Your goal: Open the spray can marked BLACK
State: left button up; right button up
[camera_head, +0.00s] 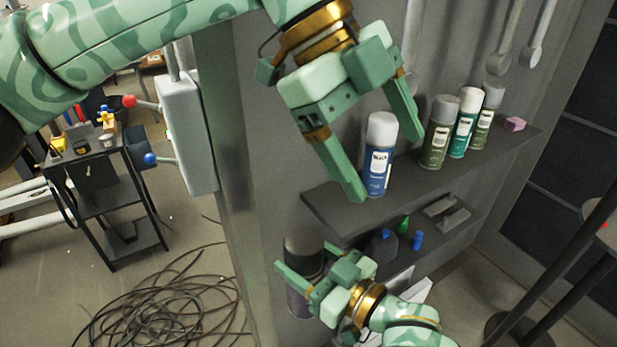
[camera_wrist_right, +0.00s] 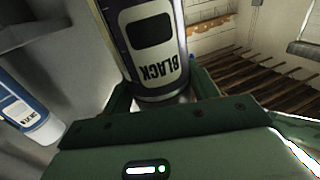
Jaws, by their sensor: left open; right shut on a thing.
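The spray can marked BLACK (camera_wrist_right: 150,45) fills the top middle of the right wrist view, its lettering upside down there. In the head view it is a dark can (camera_head: 304,243) at the lower middle, with a dark cap on top.
Several more spray cans, such as an olive one (camera_head: 438,135) and a teal one (camera_head: 465,125), stand on the grey shelf (camera_head: 335,212) beside a pink block (camera_head: 514,124). A lower shelf holds small bottles. A grey post stands left of the shelf. Coiled cables (camera_head: 165,305) lie on the floor.

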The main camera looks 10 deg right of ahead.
aim_at(308, 239)
pick_arm(q)
jog(key=w+a+f+n+t+y, duration=0.3)
jog(key=w+a+f+n+y, duration=0.35)
jog(key=f, duration=0.25)
jog(key=shift+n+h, duration=0.35)
jog(key=f, duration=1.1)
jog(key=shift+s+f, duration=0.15)
jog(key=shift+s, duration=0.25)
jog(key=c, duration=1.2)
jog(key=shift+o, duration=0.2)
jog(key=shift+r, duration=0.2)
jog(key=shift+d+r, duration=0.1)
jog(key=shift+r, duration=0.8)
jog(key=shift+r, duration=0.1)
jog(key=shift+r, duration=1.9)
